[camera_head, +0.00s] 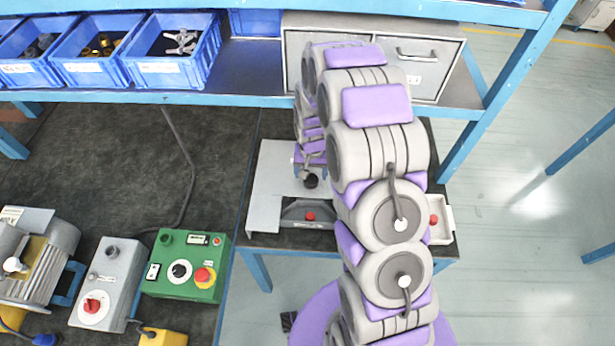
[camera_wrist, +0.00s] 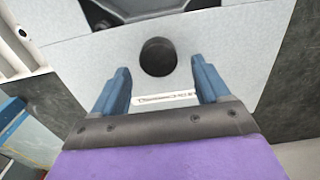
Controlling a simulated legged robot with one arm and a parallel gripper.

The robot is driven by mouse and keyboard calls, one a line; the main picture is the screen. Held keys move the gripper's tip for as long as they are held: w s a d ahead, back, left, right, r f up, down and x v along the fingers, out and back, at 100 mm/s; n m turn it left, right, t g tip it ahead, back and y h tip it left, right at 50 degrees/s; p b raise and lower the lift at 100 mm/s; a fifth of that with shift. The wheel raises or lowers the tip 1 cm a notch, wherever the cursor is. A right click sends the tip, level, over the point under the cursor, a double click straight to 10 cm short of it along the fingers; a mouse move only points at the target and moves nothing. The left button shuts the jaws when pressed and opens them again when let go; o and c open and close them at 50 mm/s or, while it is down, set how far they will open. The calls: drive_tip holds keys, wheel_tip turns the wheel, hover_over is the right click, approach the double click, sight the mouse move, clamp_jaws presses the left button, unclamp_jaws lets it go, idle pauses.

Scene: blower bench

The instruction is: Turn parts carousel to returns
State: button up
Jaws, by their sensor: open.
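The parts carousel shows as a light grey housing (camera_head: 270,180) on the side bench, with a dark angular opening (camera_head: 305,211) at its near side. A small red part lies in that opening in the head view. A black round knob (camera_wrist: 158,57) stands on the grey top in the wrist view; the head view also shows it just below my gripper (camera_head: 311,168). My gripper (camera_wrist: 160,65) is open, with one blue finger on each side of the knob. I see gaps between fingers and knob. A label between the fingers is too small to read.
A white tray (camera_head: 441,226) with a red part stands right of the carousel, partly behind my arm. Grey drawers (camera_head: 432,62) and blue bins (camera_head: 172,50) sit on the shelf behind. A green control box (camera_head: 187,265) is at left. Open floor lies at right.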

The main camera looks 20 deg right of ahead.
sight(311, 188)
drive_tip(key=shift+d+f, duration=0.95)
drive_tip(key=shift+a+f, duration=0.1)
drive_tip(key=shift+f, duration=0.15)
drive_tip(key=shift+a+f, duration=0.2)
drive_tip(key=shift+a, duration=0.75)
drive_tip(key=shift+o, duration=0.4)
drive_tip(key=shift+a, duration=0.55)
drive_tip(key=shift+d+r, duration=0.1)
drive_tip(key=shift+d, duration=1.05)
drive_tip(key=c, duration=0.6)
drive_tip(key=shift+a, duration=0.5)
drive_tip(key=c, duration=0.4)
drive_tip(key=shift+d, duration=0.1)
clamp_jaws()
